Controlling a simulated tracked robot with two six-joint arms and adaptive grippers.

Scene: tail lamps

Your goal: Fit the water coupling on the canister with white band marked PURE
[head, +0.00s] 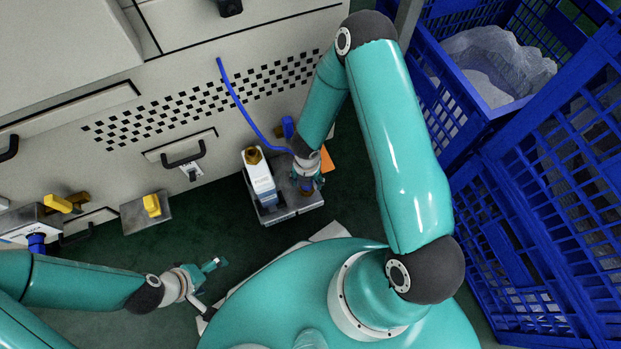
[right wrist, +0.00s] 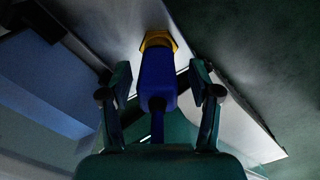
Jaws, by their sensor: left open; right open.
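The white canister (head: 262,182) stands upright on a grey metal stand, with dark lettering on its side and a brass neck (head: 253,155) on top. The lettering is too small to read surely. My right gripper (head: 308,182) is just right of the canister, pointing down at the stand. In the right wrist view the blue coupling (right wrist: 158,82) with a yellow hex end (right wrist: 159,40) lies between the open fingers of my right gripper (right wrist: 160,85), with gaps at both sides. My left gripper (head: 214,270) is open and empty, at the lower left, far from the canister.
A blue hose (head: 236,96) runs from the panel down to near my right gripper. The metal stand (head: 290,212) is small. Yellow-handled fittings (head: 152,204) sit at left. Blue crates (head: 535,230) fill the right side. Dark green floor (head: 190,240) is open in front of the panel.

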